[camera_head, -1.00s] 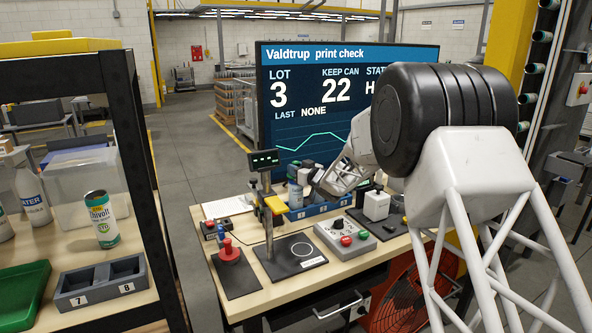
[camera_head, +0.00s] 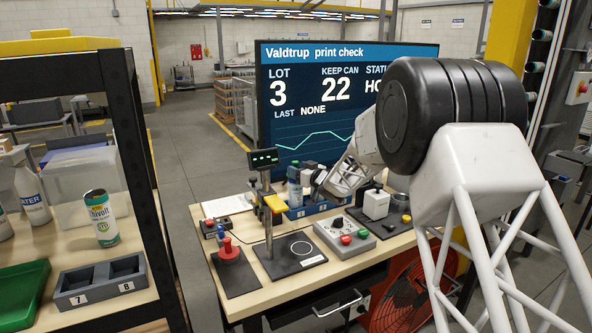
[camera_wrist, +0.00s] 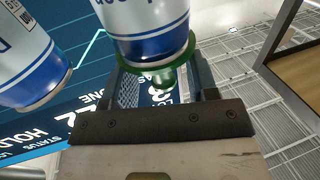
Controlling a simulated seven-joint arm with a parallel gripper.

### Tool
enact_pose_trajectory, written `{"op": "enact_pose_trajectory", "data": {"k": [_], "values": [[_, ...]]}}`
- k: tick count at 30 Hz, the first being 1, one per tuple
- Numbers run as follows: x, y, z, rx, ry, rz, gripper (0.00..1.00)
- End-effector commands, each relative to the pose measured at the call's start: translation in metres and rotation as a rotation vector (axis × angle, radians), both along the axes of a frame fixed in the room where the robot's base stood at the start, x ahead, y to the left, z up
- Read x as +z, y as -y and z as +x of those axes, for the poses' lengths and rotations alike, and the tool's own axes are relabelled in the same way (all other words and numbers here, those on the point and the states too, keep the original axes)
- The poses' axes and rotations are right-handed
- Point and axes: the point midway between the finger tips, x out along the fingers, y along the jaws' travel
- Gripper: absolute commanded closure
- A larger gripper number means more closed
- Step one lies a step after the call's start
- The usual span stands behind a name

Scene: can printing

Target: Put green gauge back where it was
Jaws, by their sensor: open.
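The green gauge (camera_wrist: 182,60) shows in the wrist view as a ring at the near end of a blue and white can (camera_wrist: 145,20), with a green part hanging between my fingers. Whether it touches either finger is unclear. My gripper (camera_wrist: 165,80) is open, with a finger on each side of that part. In the head view my gripper (camera_head: 318,180) is over the workbench by the blue numbered bin (camera_head: 297,214); its fingertips are small there, and I cannot make out the gauge. A second blue and white can (camera_wrist: 28,60) is at the left of the wrist view.
The monitor (camera_head: 330,110) stands behind the bin. A post with a small display (camera_head: 264,158), a button box (camera_head: 345,232) and a white block (camera_head: 376,205) stand close by. A shelf at left holds a can (camera_head: 100,218), a grey two-slot holder (camera_head: 100,282) and a green tray (camera_head: 22,292).

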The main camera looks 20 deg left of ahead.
Motion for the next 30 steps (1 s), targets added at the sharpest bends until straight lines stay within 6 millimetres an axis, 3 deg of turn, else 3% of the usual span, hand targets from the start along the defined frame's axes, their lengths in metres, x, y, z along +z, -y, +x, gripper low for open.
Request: {"op": "enact_pose_trajectory", "data": {"k": [15, 30], "values": [[0.002, 0.048, -0.027, -0.001, 0.000, 0.000, 0.46], [0.001, 0.054, -0.031, 0.000, -0.001, -0.001, 0.46]]}}
